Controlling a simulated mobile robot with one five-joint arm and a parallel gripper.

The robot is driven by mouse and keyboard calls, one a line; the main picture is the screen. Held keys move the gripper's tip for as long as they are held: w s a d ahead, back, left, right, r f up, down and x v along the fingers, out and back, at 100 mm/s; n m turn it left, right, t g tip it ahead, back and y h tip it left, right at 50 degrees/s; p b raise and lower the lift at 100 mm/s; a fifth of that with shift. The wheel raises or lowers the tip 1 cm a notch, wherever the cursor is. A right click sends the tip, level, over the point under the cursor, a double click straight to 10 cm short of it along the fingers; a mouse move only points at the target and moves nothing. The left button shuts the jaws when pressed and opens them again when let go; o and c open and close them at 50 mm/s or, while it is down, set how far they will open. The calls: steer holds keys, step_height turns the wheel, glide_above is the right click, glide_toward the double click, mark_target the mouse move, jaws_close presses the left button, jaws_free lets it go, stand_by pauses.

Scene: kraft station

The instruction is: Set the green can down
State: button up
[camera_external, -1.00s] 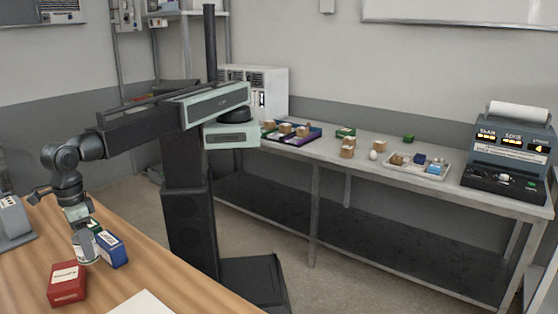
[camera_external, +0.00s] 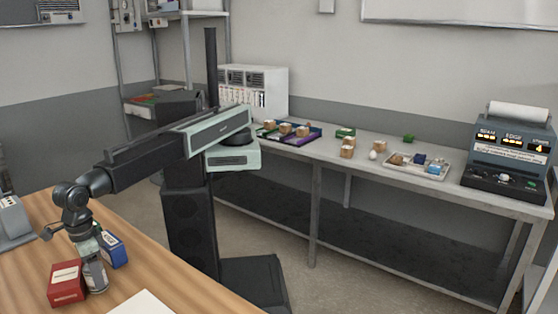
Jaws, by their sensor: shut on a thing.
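My gripper (camera_external: 88,250) points down over the wooden table and is shut on the can (camera_external: 95,277). The can is upright, with a pale, greyish side showing; the gripper covers its upper part and little green shows. Its base is at or very near the table top; I cannot tell if it touches. The can is right beside the red box (camera_external: 66,284), on its right, and in front of the blue box (camera_external: 112,248).
The wooden table (camera_external: 190,291) is bare to the right, except for a white sheet (camera_external: 143,303) at the front. A grey device (camera_external: 12,222) stands at the far left. A long bench (camera_external: 340,165) with trays and small items runs along the wall.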

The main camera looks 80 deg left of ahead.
steer(key=shift+f, duration=0.2)
steer(key=o, duration=1.5)
steer(key=shift+r, duration=0.1)
step_height(320, 180, up, 12)
steer(key=p, duration=1.2)
steer(key=shift+r, duration=0.25)
steer(key=shift+f, duration=0.1)
